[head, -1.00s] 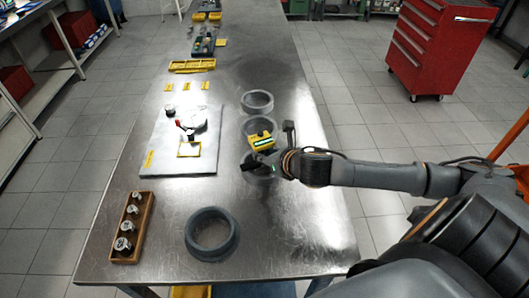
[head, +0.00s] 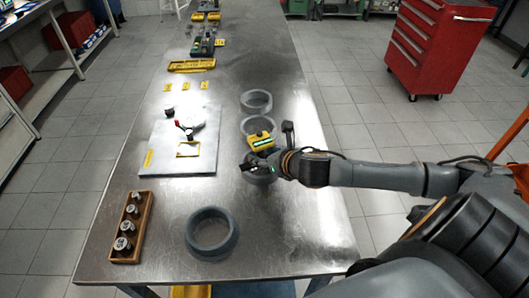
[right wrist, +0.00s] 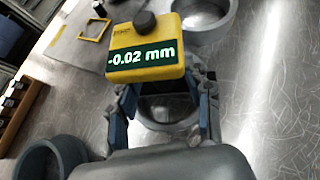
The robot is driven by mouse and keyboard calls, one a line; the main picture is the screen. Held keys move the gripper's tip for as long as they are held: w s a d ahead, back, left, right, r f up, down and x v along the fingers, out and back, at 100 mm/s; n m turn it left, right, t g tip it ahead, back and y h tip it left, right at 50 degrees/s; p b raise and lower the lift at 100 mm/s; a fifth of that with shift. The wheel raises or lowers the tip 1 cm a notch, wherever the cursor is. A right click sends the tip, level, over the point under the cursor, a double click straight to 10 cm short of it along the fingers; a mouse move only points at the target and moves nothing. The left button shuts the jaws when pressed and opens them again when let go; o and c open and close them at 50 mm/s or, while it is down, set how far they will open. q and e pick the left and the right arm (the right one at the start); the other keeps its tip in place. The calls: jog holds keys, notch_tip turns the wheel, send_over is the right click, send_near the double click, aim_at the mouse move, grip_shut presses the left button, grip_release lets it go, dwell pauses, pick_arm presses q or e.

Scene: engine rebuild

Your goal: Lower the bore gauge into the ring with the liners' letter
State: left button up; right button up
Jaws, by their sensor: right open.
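The bore gauge has a yellow head (head: 262,142) with a lit display; in the right wrist view its head (right wrist: 147,50) reads -0.02 mm. My right gripper (head: 256,168) is open, its fingers apart just below the gauge head in the wrist view (right wrist: 169,112). A grey ring (head: 262,181) lies under the gripper and shows between the fingers. The gauge's lower part is hidden, so I cannot tell whether it sits in this ring. A middle ring (head: 248,127), a far ring (head: 257,108) and a larger near ring (head: 212,247) stand on the table. No ring letter is legible. My left gripper is out of view.
A grey mat (head: 165,160) with a yellow frame (head: 189,150) and small parts lies left of the rings. A wooden rack (head: 142,240) of metal parts stands at the near left. Yellow labels and trays lie farther back. The table's right strip is clear.

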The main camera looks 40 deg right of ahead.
jog(key=v, duration=1.2)
dwell(0.6)
